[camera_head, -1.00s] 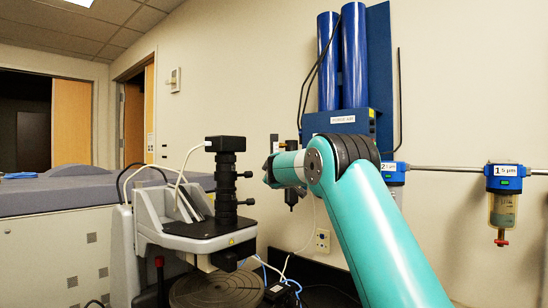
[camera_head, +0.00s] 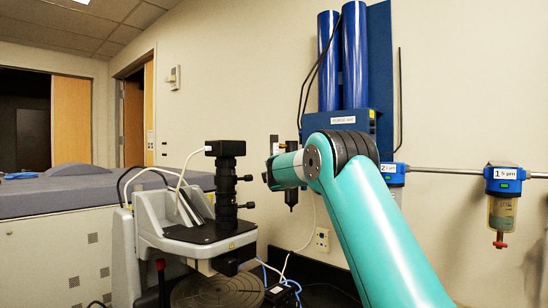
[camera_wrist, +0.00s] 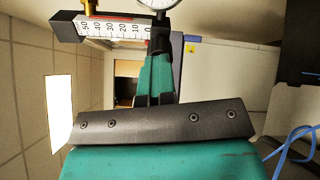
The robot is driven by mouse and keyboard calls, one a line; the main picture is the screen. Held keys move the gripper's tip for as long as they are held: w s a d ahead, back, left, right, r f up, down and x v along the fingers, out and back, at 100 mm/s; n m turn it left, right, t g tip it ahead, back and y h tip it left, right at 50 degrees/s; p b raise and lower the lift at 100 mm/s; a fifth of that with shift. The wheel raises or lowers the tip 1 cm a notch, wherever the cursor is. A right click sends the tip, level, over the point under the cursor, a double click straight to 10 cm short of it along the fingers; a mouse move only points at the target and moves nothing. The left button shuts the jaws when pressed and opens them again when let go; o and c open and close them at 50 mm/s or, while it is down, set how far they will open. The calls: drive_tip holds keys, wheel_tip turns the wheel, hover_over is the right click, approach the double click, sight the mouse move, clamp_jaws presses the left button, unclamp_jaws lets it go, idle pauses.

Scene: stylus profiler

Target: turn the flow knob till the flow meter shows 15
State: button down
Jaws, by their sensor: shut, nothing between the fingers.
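The flow meter (camera_wrist: 115,27) lies across the upper left of the wrist view, with a white scale marked from 0 to 50 and a red strip along it. I cannot make out the reading. My gripper (camera_wrist: 160,50) is shut and empty, its dark fingertips close to the 0 end of the meter. The flow knob is not clearly visible; the dark fingertips and dark parts merge there, so I cannot tell whether they touch it. In the head view my gripper (camera_head: 268,174) is seen from behind my arm, in front of the blue panel's lower left.
A round gauge (camera_wrist: 152,3) is cut off at the wrist view's top edge. In the head view, a microscope-like instrument (camera_head: 226,185) stands left of my arm, a blue purge-air panel (camera_head: 345,121) hangs behind it, and a filter bowl (camera_head: 502,212) hangs at right.

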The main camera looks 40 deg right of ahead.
drive_tip(key=n+p, duration=0.3)
drive_tip(key=n, duration=0.6)
drive_tip(key=c, duration=1.8)
unclamp_jaws()
drive_tip(key=shift+c, duration=0.2)
drive_tip(key=shift+o, duration=1)
